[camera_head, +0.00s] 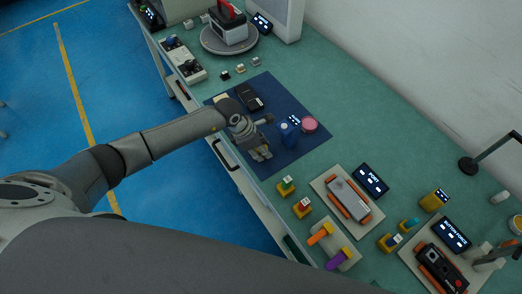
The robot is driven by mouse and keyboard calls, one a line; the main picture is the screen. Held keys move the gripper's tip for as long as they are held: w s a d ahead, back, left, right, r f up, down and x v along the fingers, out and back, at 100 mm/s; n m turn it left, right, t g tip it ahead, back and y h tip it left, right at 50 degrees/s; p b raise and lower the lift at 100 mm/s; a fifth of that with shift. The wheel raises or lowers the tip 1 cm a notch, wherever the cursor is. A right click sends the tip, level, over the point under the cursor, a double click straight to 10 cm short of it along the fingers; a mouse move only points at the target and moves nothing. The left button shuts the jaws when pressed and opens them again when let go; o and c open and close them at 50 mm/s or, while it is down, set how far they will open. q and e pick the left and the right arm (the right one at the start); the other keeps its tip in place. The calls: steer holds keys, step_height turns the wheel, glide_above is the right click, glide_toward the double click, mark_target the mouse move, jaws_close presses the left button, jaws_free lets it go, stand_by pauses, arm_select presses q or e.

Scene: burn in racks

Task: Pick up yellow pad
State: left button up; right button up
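I cannot clearly make out a yellow pad. A pale cream-yellow flat piece (219,99) shows at the upper left edge of the dark blue mat (290,165), partly hidden behind my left arm. My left gripper (266,137) is over the mat's left part, with its fingers spread apart and nothing seen between them. A blue bottle-like object (288,134) and a pink round container (309,124) stand just right of it. A black handheld device (250,97) lies above it on the mat. My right gripper is not in view.
The green bench (350,125) carries a port fixture (347,200), several yellow button blocks (287,187), a tray with orange and purple-handled tools (334,243) and a button fixture (441,268). A round turntable (229,39) stands at the back. Bench space right of the mat is clear.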

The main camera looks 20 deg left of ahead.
arm_select(q)
steer(key=shift+r, duration=0.1)
steer(key=shift+r+b, duration=0.45)
step_height(320, 180, up, 2)
steer(key=shift+r+b, duration=0.1)
steer(key=shift+b, duration=0.55)
steer(key=s+d+r+b, duration=0.3)
steer(key=s+r, duration=0.6)
steer(key=s, duration=0.4)
steer(key=shift+s+r+b, duration=0.35)
steer(key=shift+r+b, duration=0.05)
steer(key=shift+b, duration=0.35)
